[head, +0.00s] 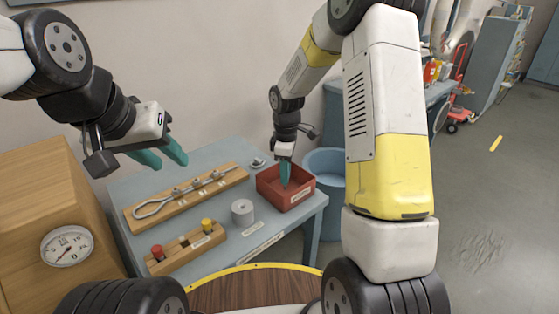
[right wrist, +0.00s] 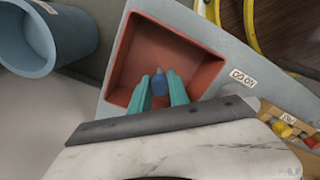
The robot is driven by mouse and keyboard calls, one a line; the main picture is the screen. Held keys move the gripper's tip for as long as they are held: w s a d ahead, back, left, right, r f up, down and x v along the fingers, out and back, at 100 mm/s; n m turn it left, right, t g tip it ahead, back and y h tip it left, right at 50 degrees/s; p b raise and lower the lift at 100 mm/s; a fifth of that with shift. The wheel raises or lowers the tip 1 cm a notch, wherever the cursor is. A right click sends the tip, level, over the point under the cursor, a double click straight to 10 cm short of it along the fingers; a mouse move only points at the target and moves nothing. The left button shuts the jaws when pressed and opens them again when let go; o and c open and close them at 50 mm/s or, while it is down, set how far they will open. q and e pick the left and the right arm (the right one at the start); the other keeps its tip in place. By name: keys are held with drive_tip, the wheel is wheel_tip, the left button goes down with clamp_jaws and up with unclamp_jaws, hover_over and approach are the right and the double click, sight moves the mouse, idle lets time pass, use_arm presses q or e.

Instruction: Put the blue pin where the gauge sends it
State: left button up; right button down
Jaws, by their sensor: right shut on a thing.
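The blue pin (right wrist: 159,84) is between the teal fingers of my right gripper (right wrist: 160,90), which is shut on it. In the head view my right gripper (head: 285,174) points down into the red square tray (head: 299,200) at the table's right corner; the tray also shows in the right wrist view (right wrist: 205,72). The pin is over the tray floor; whether it touches cannot be told. The round gauge (head: 67,246) is on a wooden box at left; its needle appears to point down-left, but the reading is too small. My left gripper (head: 162,158) is open and empty above the table.
A wooden rack (head: 186,250) holds a red pin (head: 157,252) and a yellow pin (head: 206,225). A grey cylinder (head: 242,212) stands near the tray. A wooden board (head: 187,195) with metal tools lies behind. A blue bin (head: 328,162) stands beyond the table's right edge.

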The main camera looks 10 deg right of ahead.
drive_tip(key=c, duration=1.2)
unclamp_jaws()
drive_tip(key=shift+c, duration=0.2)
drive_tip(key=shift+r, duration=0.1)
wheel_tip(320, 180, up, 13)
drive_tip(key=s+d+r+m+t+y, duration=0.1)
drive_tip(key=s+d+r+m+t, duration=0.2)
drive_tip(key=s+r+m, duration=0.6)
drive_tip(key=s+r+m+t, duration=0.1)
drive_tip(key=s+m, duration=0.1)
drive_tip(key=s, duration=0.5)
drive_tip(key=s+m+t+y, duration=0.1)
drive_tip(key=s+m+t, duration=0.1)
drive_tip(key=s, duration=0.6)
drive_tip(key=shift+d+r+m, duration=0.2)
drive_tip(key=shift+r+m, duration=0.2)
